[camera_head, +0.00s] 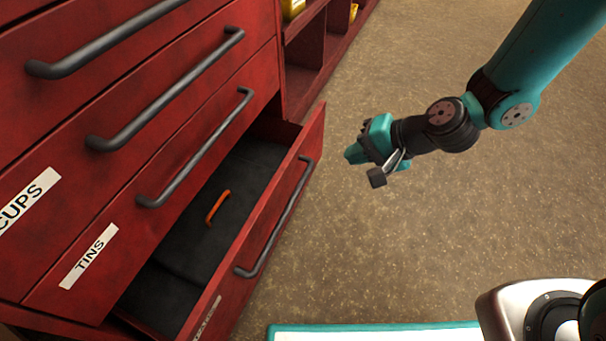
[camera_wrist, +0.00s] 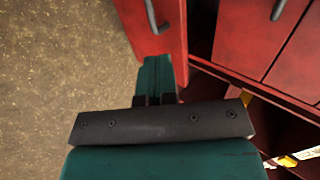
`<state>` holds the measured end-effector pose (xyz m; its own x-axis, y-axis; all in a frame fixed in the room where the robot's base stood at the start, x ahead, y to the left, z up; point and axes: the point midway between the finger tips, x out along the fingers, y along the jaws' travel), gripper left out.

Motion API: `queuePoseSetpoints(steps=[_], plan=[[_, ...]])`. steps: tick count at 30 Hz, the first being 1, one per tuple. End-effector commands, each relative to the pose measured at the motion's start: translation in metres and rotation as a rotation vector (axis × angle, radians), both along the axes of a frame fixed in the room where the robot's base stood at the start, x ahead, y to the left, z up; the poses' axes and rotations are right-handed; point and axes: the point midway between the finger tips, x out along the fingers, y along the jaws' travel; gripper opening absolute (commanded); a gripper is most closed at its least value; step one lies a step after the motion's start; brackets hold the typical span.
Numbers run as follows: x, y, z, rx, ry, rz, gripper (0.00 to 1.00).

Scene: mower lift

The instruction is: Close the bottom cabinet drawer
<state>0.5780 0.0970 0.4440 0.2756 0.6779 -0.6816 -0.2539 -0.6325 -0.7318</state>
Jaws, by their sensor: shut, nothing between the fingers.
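The red cabinet's bottom drawer (camera_head: 262,238) stands pulled out, with its dark inside showing. An orange curved object (camera_head: 217,207) lies in it. The drawer front has a grey bar handle (camera_head: 278,222). My gripper (camera_head: 352,155) is shut and empty, to the right of the drawer front's far end and apart from it in the head view. In the wrist view my gripper (camera_wrist: 157,60) points towards the red drawer front (camera_wrist: 150,28); I cannot tell there whether it touches.
The drawer labelled TINS (camera_head: 165,205) and those above it are closed, with protruding handles. Open red shelves (camera_head: 305,60) holding yellow items stand beyond. The speckled floor (camera_head: 400,250) right of the drawer is clear. A teal-edged white surface is at the bottom.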

Motion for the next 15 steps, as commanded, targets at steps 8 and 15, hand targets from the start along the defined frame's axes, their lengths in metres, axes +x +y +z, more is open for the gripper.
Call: queuePoseSetpoints(steps=[8,15], plan=[[0.009,0.021,-0.029,0.003,0.0,-0.004,0.0],[0.023,0.056,-0.066,0.004,-0.001,-0.004,0.0]])
